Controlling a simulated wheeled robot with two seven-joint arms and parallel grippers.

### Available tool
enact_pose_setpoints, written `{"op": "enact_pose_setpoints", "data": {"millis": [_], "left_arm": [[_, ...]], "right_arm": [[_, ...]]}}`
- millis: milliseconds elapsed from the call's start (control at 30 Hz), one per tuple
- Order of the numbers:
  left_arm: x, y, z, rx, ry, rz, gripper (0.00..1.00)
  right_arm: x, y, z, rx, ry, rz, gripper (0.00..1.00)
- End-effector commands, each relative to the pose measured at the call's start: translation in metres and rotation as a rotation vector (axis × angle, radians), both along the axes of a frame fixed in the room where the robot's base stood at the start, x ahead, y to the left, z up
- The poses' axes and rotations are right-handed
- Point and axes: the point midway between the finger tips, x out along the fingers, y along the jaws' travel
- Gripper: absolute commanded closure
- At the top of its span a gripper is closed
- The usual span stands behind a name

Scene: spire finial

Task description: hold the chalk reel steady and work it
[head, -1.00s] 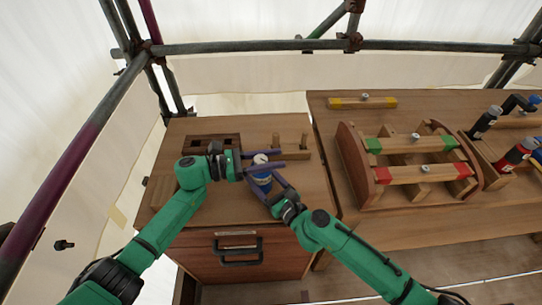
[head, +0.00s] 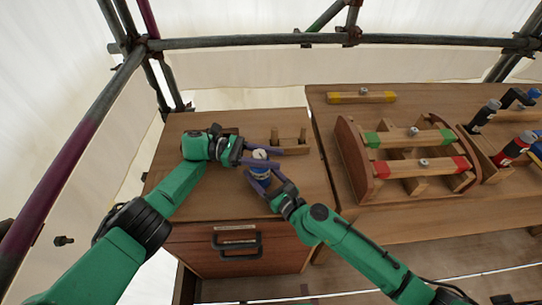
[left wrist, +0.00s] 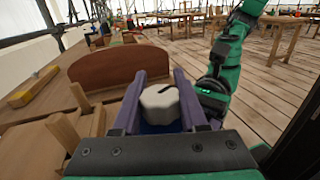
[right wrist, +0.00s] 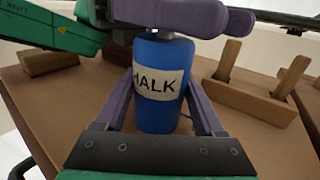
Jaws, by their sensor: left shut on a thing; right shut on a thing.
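The chalk reel (head: 260,173) stands on the cabinet top between my two grippers. In the right wrist view its blue body (right wrist: 162,98) with a CHALK label is upright between the purple fingers. My right gripper (head: 262,183) is shut on the blue body, low down. My left gripper (head: 262,157) is shut on the pale knob on top. In the left wrist view that scalloped white knob (left wrist: 160,104), with a dark slot mark, sits between the fingers. The left fingers hide part of the reel's top in the right wrist view.
A wooden rack with two pegs (head: 289,140) stands just behind the reel. A wooden carrier (head: 365,187) with green- and red-ended bars is on the bench to the right, a yellow-ended bar (head: 362,97) behind it. A drawer handle (head: 237,243) is on the cabinet front.

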Motion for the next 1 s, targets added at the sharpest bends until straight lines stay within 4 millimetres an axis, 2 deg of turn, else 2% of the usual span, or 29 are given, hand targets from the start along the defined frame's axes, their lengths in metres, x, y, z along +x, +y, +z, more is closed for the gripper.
{"op": "enact_pose_setpoints", "data": {"millis": [167,200,267,667,800,1000], "left_arm": [[-0.001,-0.001,-0.001,0.001,0.001,-0.004,1.00],[-0.001,-0.001,-0.001,0.001,0.001,-0.003,0.46],[-0.001,-0.001,-0.001,0.001,0.001,-0.003,0.27],[0.000,-0.001,0.006,-0.001,-0.001,-0.001,0.27],[-0.001,0.000,0.025,-0.002,-0.004,-0.001,0.27],[-0.001,0.000,0.077,-0.001,-0.003,-0.002,0.27]], "right_arm": [[-0.001,0.002,0.000,0.001,-0.001,0.004,0.92],[-0.001,0.001,0.000,0.001,-0.001,0.004,0.92],[-0.001,0.001,0.000,0.001,-0.001,0.003,0.92],[0.000,0.000,0.000,0.000,0.000,0.000,0.92],[0.000,0.000,0.000,0.000,0.000,-0.001,0.92],[0.000,0.000,0.000,0.000,0.000,-0.001,0.92]]}}
